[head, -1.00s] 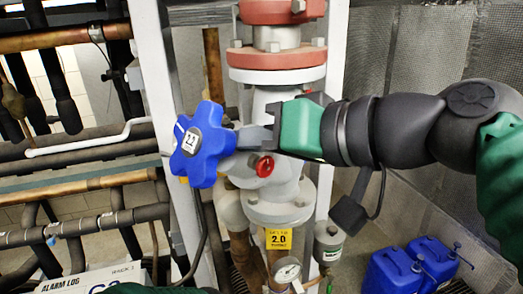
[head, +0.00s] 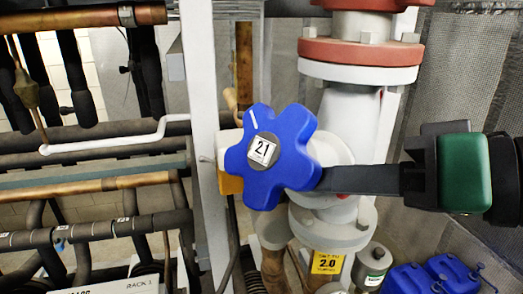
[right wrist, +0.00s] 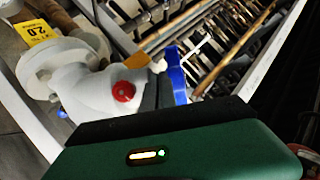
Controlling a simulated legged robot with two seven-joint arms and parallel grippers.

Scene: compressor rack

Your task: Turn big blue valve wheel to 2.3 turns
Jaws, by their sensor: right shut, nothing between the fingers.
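The big blue valve wheel (head: 270,156) is a lobed wheel with a white square label reading 21 or 2.1 on its hub and a white tick at its upper left. It sits on the grey valve body (head: 350,120). My right gripper (head: 330,179) comes in from the right, shut and empty, with its dark tip at the lower right edge of the wheel. Whether it touches the wheel is unclear. In the right wrist view the wheel (right wrist: 176,76) shows edge-on just beyond the dark fingers. My left gripper is out of view.
A white upright post (head: 205,110) stands left of the wheel, with pipes behind. A yellow 2.0 tag (head: 327,262) hangs below the valve. A red round knob (right wrist: 123,91) is on the valve body. Blue jugs (head: 410,279) stand at lower right.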

